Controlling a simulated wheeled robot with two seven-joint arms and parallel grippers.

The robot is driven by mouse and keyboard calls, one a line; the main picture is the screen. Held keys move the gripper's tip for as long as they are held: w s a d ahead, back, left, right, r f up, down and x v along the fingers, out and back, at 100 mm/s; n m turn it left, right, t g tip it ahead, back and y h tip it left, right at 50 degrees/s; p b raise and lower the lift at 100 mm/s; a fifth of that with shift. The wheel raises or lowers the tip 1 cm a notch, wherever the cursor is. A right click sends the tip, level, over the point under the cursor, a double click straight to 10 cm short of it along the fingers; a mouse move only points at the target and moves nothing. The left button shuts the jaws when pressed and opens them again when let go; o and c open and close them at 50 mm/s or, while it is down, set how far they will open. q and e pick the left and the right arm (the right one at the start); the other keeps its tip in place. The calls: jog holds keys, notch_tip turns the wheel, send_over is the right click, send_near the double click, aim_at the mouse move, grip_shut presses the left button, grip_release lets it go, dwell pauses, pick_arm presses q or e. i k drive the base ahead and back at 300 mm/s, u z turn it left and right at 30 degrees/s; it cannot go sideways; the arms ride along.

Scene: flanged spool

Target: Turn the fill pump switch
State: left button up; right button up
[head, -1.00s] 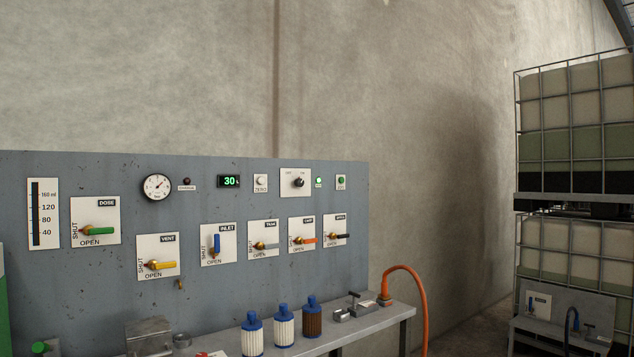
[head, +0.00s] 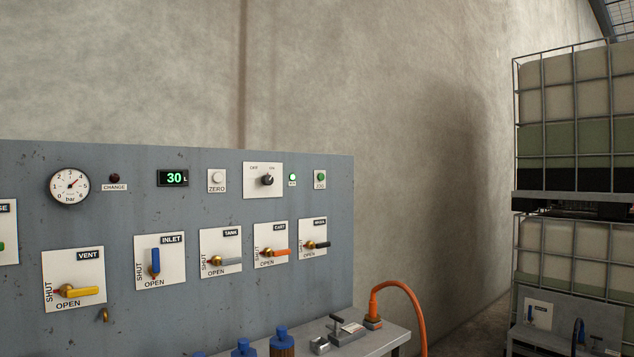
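The rotary switch (head: 267,180) is a black knob on a white plate marked OFF and ON, high on the grey panel (head: 120,225) in the head view. Its pointer appears turned toward the ON side, but it is small. A green lamp (head: 292,180) just right of the plate is lit. A green button (head: 320,177) sits further right. Neither of my grippers shows in the head view.
Below are lever valves: VENT (head: 78,291), INLET (head: 155,263), TANK (head: 222,260), CART (head: 273,253) and another at right. A display (head: 173,178) reads 30. A bench (head: 375,345) with blue-capped filters (head: 282,340) and an orange hose (head: 412,300) juts out below.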

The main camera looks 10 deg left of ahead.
aim_at(267, 180)
jog(key=u, duration=0.2)
jog(key=i, duration=0.95)
jog(key=u, duration=0.6)
